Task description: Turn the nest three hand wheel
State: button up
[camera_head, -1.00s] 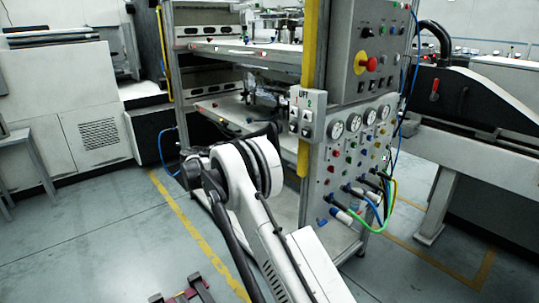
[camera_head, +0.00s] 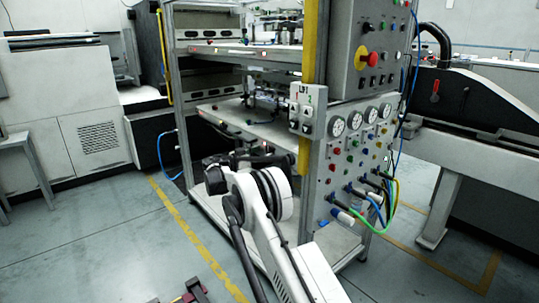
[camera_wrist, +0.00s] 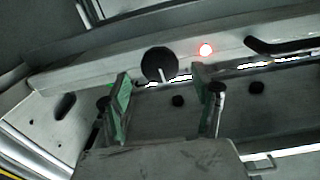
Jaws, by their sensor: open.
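A round black wheel or knob (camera_wrist: 159,65) with a light mark at its lower edge sits on the grey metal rail in the wrist view. I take it for a hand wheel; no nest number is readable. My gripper (camera_wrist: 160,85) is open, its two green-padded fingers apart. In the picture, the wheel shows between and just beyond the fingertips; contact cannot be told. In the head view, the rack's lower shelf (camera_head: 222,113) stands behind my arm, and my fingers cannot be made out there.
A red light (camera_wrist: 206,49) glows on the rail right of the wheel. A dark slot handle (camera_wrist: 270,46) is farther right. Open floor lies left.

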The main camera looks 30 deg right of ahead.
aim_at(268, 151)
jog(key=shift+b+x, duration=0.45)
jog(key=shift+x, duration=1.6)
jog(key=c, duration=1.2)
jog(key=shift+n, duration=0.4)
jog(key=n+p, duration=0.1)
jog(key=n, duration=0.3)
jog(key=shift+p, duration=0.3)
jog(key=n, duration=0.4)
jog(key=shift+w+n+p, duration=0.1)
jog(key=shift+n+p, duration=0.2)
jog(key=shift+p, duration=0.1)
jog(key=n, duration=0.4)
jog(key=shift+f+n+p, duration=0.1)
jog(key=shift+n+p, duration=0.3)
jog(key=shift+n, duration=1.8)
